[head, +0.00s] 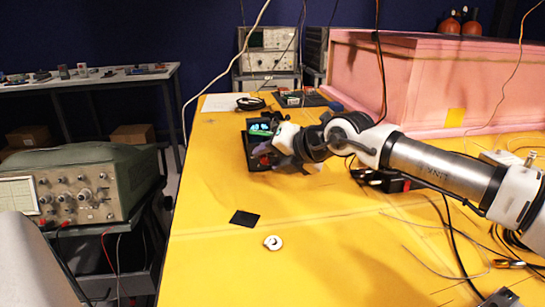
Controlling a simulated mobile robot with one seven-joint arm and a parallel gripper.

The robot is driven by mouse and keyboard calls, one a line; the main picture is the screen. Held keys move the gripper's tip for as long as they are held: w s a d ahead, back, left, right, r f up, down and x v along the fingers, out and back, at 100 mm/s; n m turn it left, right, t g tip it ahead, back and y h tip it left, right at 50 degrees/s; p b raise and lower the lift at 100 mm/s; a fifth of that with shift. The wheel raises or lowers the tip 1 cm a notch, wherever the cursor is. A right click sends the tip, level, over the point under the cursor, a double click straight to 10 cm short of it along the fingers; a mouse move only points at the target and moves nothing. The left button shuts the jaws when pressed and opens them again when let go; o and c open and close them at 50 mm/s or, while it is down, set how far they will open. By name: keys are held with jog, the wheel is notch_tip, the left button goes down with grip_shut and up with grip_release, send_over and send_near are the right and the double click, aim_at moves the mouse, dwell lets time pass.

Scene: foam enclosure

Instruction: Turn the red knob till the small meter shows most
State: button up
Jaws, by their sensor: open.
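A small black box with a lit green display, the meter (260,127), sits on the yellow table top (215,195) near its far left part. The reading is too small to make out for certain. My gripper (279,150) is at the right front of this box, reaching in from the right, with its fingers close to the box's face. The gripper is open; whether it touches anything cannot be told. The red knob cannot be clearly made out; the gripper covers part of the box front.
A black square (244,217) and a white ring-shaped piece (273,242) lie on the front of the table. A pink foam enclosure (430,75) stands behind my arm. Loose wires lie at the right. A green oscilloscope (85,185) stands on a cart at the left.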

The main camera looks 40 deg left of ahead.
grip_shut()
jog(key=shift+b, duration=0.4)
jog(key=shift+s+a+n+t+h+b, duration=0.2)
jog(key=shift+n+t+h+b, duration=0.6)
jog(key=shift+b, duration=0.4)
jog(key=shift+s+a+r+n+t+h+b, duration=0.15)
jog(key=shift+n+t+h+b, duration=0.25)
jog(key=shift+t+h+b, duration=0.2)
jog(key=shift+s+r+n+t+h+b, duration=0.1)
jog(key=shift+n+t+h+b, duration=0.35)
jog(key=shift+h, duration=0.25)
grip_release()
